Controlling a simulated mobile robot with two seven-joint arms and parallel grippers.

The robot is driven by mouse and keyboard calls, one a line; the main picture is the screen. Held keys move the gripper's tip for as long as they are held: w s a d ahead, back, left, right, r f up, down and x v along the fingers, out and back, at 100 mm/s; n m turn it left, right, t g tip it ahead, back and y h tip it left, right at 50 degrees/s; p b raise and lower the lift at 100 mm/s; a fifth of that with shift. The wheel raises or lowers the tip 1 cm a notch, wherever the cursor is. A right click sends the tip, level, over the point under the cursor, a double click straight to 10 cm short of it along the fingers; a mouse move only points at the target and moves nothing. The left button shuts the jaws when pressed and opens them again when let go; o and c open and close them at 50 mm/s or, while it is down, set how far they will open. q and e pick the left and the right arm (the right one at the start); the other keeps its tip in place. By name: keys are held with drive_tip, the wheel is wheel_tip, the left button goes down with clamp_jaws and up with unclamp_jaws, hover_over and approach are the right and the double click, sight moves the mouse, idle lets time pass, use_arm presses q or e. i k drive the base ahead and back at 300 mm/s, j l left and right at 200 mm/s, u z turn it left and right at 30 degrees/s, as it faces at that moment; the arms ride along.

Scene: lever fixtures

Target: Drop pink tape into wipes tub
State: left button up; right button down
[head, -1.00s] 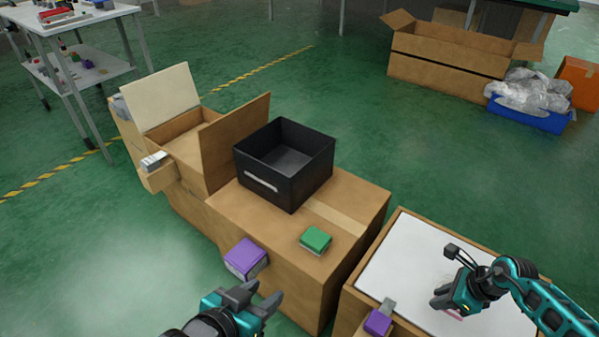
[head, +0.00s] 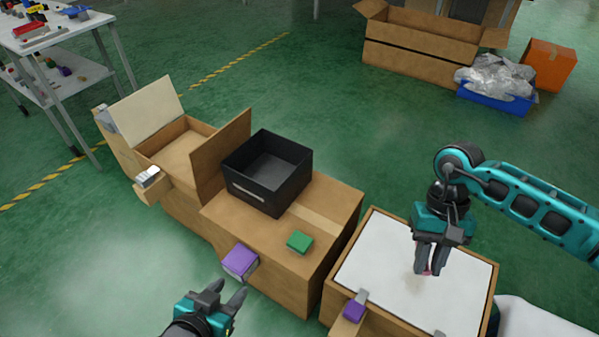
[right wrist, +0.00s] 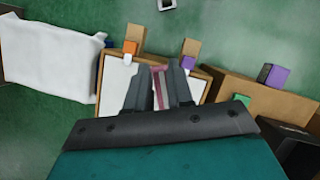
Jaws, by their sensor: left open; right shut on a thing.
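The pink tape (right wrist: 160,88) is between the fingers of my right gripper (right wrist: 159,80). In the head view my right gripper (head: 429,270) points down over the white-topped box (head: 375,265), and only a sliver of pink shows at its fingertips. I cannot tell whether the tape touches the white top. My left gripper (head: 232,292) is open and empty at the bottom, in front of the cardboard box (head: 330,210). A black open container (head: 250,192) with a pale label strip stands on that box. I cannot tell for sure whether it is the wipes tub.
A green block (head: 300,241) lies right of the black container. A purple block (head: 240,261) is on the box's front. An open-lidded box (head: 147,103) stands at the left. A lever with a purple end (head: 354,311) is on the white-topped box.

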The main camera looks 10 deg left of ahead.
sight(275, 182)
drive_tip(key=k+j, duration=0.1)
drive_tip(key=j, duration=0.15)
drive_tip(key=k+j, duration=0.15)
drive_tip(key=j, duration=1.35)
drive_tip(key=i+j, duration=0.1)
drive_tip(key=j, duration=0.25)
drive_tip(key=i+j, duration=0.2)
drive_tip(key=j, duration=0.2)
drive_tip(key=i+j+u, duration=0.1)
drive_tip(key=i+j, duration=0.15)
drive_tip(key=j, duration=0.15)
drive_tip(key=i, duration=0.85)
